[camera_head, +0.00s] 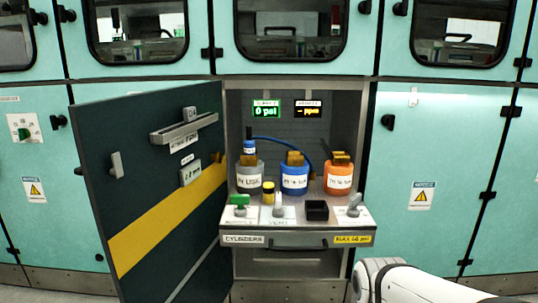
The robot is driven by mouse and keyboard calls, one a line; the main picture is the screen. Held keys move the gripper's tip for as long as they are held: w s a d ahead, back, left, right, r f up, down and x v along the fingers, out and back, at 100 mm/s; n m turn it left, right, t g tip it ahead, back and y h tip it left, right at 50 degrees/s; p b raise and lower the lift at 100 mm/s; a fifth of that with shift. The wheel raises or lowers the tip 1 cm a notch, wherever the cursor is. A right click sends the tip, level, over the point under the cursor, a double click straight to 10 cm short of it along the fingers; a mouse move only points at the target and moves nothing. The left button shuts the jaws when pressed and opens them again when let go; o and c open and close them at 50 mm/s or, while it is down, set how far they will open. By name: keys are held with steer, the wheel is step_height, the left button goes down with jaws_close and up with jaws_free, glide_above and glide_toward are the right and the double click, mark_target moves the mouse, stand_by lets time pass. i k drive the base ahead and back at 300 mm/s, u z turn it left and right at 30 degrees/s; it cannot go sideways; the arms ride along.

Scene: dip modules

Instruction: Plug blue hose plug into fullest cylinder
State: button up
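Three cylinders stand in a row in the open cabinet: a grey one (250,181) labelled "IN USE" at left, a blue one (294,182) in the middle and an orange one (338,182) at right. The labels on the blue and orange cylinders are too small to read surely. Each has a brownish-gold fitting on top. A blue hose (283,139) arcs from the left behind the cylinders to the right. A blue and white piece (249,147), possibly the hose plug, is above the grey cylinder. My gripper is not in view; a white part of my arm shows at lower right.
The dark cabinet door (150,190) stands open at left. A sloped panel (296,226) in front of the cylinders carries a green control (239,205), a black box (316,210) and a grey lever (353,206). A green display (266,110) reads 0 psi.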

mark_target(338, 169)
steer(key=z, duration=0.7)
steer(key=i, duration=0.6)
steer(key=u, duration=1.8)
